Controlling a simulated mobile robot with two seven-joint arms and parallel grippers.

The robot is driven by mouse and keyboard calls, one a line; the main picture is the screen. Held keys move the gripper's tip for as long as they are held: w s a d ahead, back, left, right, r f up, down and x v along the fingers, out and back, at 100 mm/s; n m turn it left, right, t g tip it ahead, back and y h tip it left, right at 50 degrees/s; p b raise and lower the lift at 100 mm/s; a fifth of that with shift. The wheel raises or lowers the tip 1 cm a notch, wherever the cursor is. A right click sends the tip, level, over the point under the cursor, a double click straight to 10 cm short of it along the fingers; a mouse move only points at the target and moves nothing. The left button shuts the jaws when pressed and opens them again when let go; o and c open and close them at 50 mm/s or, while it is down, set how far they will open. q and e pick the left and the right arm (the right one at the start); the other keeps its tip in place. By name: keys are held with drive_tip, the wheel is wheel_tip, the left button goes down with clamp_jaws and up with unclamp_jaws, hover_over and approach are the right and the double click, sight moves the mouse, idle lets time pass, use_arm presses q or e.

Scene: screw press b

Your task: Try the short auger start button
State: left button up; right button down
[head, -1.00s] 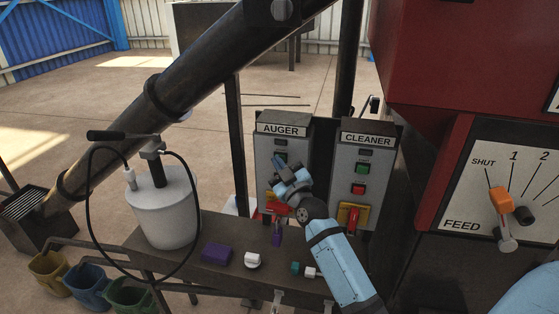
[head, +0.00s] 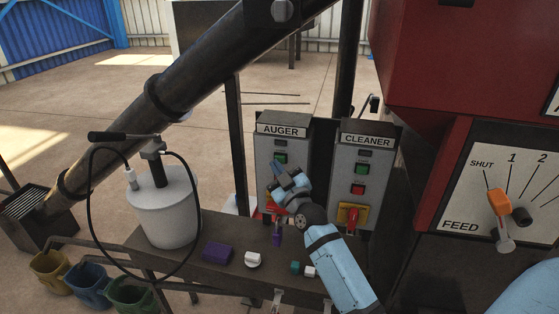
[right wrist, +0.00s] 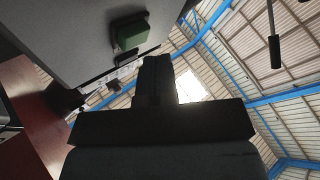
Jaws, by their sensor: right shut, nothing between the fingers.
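The auger box (head: 263,150) is a grey panel labelled AUGER, left of the cleaner box. Its green button (head: 280,158) shows in the head view just above my right gripper (head: 277,168). The gripper's fingers are shut and empty, pointing up in front of the panel. In the right wrist view the green button (right wrist: 130,33) stands out from the grey panel, up and left of the dark shut fingertips (right wrist: 157,65), with a gap visible between them. The lower auger controls are mostly hidden behind my gripper; some red and yellow shows. My left gripper is not in view.
The cleaner box (head: 370,155) with green and red buttons and a red-yellow switch (head: 351,215) stands close right. Below is a bench (head: 225,232) with a purple block (head: 217,252), a white knob (head: 252,260) and a white canister (head: 163,210). A feed lever (head: 499,203) is at right.

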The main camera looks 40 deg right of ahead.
drive_tip(key=s+a+p, duration=0.2)
drive_tip(key=s+a, duration=0.1)
drive_tip(key=a, duration=0.1)
drive_tip(key=shift+s, duration=0.15)
drive_tip(key=shift+d, duration=0.1)
idle(0.7)
drive_tip(key=s+a+f+g+y, duration=0.1)
drive_tip(key=s+a+f+g, duration=0.2)
drive_tip(key=s+a+f, duration=0.2)
drive_tip(key=s+a+f+g+y, duration=0.2)
drive_tip(key=s+a+f, duration=0.3)
drive_tip(key=s+f, duration=0.7)
drive_tip(key=s+a+f+m+g+y+p, duration=0.1)
drive_tip(key=s+a+f+g+y, duration=0.1)
drive_tip(key=s+a+f+g, duration=0.3)
drive_tip(key=s+f, duration=0.3)
drive_tip(key=f, duration=0.2)
drive_tip(key=shift+s+a+f, duration=0.15)
drive_tip(key=shift+a, duration=0.15)
